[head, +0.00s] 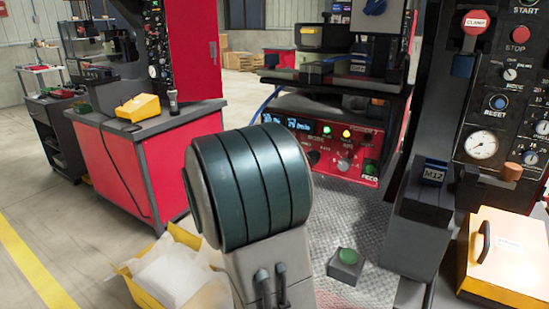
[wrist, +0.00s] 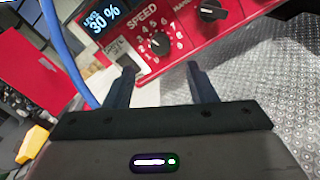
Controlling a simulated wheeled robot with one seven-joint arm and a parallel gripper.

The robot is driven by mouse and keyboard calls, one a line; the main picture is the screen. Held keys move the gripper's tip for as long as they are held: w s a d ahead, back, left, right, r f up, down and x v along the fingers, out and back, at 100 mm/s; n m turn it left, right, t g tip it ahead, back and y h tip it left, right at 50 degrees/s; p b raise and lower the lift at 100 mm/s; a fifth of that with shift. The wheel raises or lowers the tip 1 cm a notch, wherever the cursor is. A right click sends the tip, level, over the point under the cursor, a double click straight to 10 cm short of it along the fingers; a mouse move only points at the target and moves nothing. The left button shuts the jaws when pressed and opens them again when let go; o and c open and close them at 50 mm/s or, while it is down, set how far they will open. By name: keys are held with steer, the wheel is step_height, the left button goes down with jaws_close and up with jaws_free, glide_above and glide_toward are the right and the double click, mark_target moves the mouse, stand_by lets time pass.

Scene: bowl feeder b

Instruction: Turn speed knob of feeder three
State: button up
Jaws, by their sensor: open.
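The speed knob (wrist: 155,43) is small and dark, with white numbers around it and the word SPEED beside it. It sits on a red control panel (wrist: 180,14) in the wrist view. My gripper (wrist: 161,72) is open and empty; its two dark fingers point toward the panel, either side of the knob's line. The fingertips appear short of the knob, not around it. In the head view the red feeder panel (head: 331,144) stands behind my arm, which hides my gripper. I cannot read a feeder number.
A second black knob (wrist: 211,10) is right of the speed knob. A display (wrist: 103,22) reads 30 %. A blue cable (wrist: 68,48) runs at the left.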

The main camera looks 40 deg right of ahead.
steer(key=v, duration=0.4)
steer(key=shift+a, duration=0.2)
steer(key=shift+s, duration=0.1)
steer(key=s+a+m+g+y+p, duration=0.25)
steer(key=s+m+p, duration=0.2)
steer(key=s, duration=0.25)
steer(key=s+a+m+g+y+p, duration=0.25)
steer(key=s+m+y, duration=0.2)
steer(key=s, duration=0.25)
steer(key=s+a+r+m+y+p, duration=0.2)
steer(key=s+a+m+y+p, duration=0.1)
steer(key=a, duration=0.5)
steer(key=s+a+r+m+y+p, duration=0.1)
steer(key=s+a+m+y+p, duration=0.3)
steer(key=a+y, duration=0.2)
steer(key=a, duration=0.2)
steer(key=shift+a+r+m+t+y+p, duration=0.25)
steer(key=shift+r+m+t+y+p, duration=0.05)
steer(key=shift+r+t, duration=0.1)
steer(key=shift+s, duration=0.1)
